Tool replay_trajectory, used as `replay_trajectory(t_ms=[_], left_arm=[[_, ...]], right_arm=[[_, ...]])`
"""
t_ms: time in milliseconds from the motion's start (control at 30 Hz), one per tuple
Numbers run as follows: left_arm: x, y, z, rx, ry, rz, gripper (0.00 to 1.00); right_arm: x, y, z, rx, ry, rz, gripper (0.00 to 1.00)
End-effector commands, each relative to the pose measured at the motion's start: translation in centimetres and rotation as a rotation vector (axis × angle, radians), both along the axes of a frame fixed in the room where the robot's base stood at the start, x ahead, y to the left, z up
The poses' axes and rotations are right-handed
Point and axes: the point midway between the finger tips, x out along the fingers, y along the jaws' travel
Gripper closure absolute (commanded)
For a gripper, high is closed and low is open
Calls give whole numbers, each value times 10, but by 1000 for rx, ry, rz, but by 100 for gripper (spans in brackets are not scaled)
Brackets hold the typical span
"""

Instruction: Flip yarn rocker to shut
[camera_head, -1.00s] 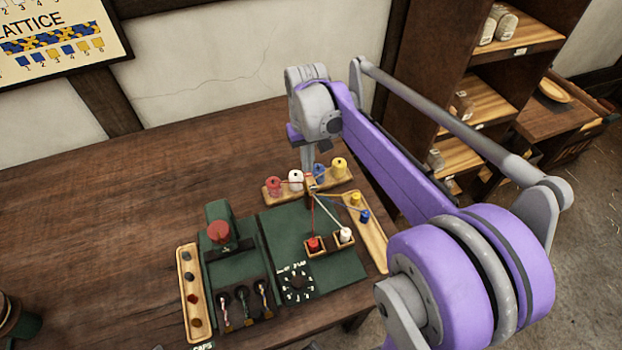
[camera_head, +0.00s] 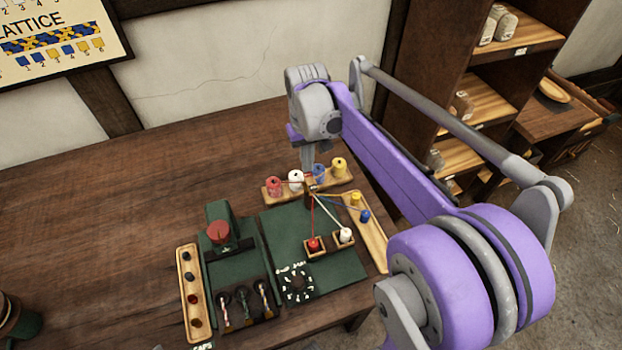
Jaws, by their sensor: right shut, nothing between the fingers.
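The yarn rocker is not plain to me. Coloured yarns from the spools meet at a small brown post (camera_head: 311,187) behind the green board (camera_head: 290,225), and any rocker there is too small to read as open or shut. My right gripper (camera_head: 308,168) is just above and behind this post, pointing down, shut and empty. I cannot tell whether its tips touch the post. Red, white and blue yarns run from the post to small bobbins. My left gripper is not in view.
A rack (camera_head: 272,195) holds red, white, blue and yellow spools. A wooden tray (camera_head: 374,240) lies at the right. A green machine (camera_head: 234,268) with a red knob (camera_head: 219,232) and a tray of caps (camera_head: 184,270) stand left.

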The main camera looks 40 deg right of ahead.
Motion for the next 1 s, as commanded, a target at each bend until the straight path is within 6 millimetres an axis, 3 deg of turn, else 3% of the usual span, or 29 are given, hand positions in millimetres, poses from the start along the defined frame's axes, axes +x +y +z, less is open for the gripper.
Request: replay_trajectory(t_ms=[1000], left_arm=[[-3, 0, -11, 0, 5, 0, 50]], right_arm=[[0, 0, -15, 0, 0, 0, 100]])
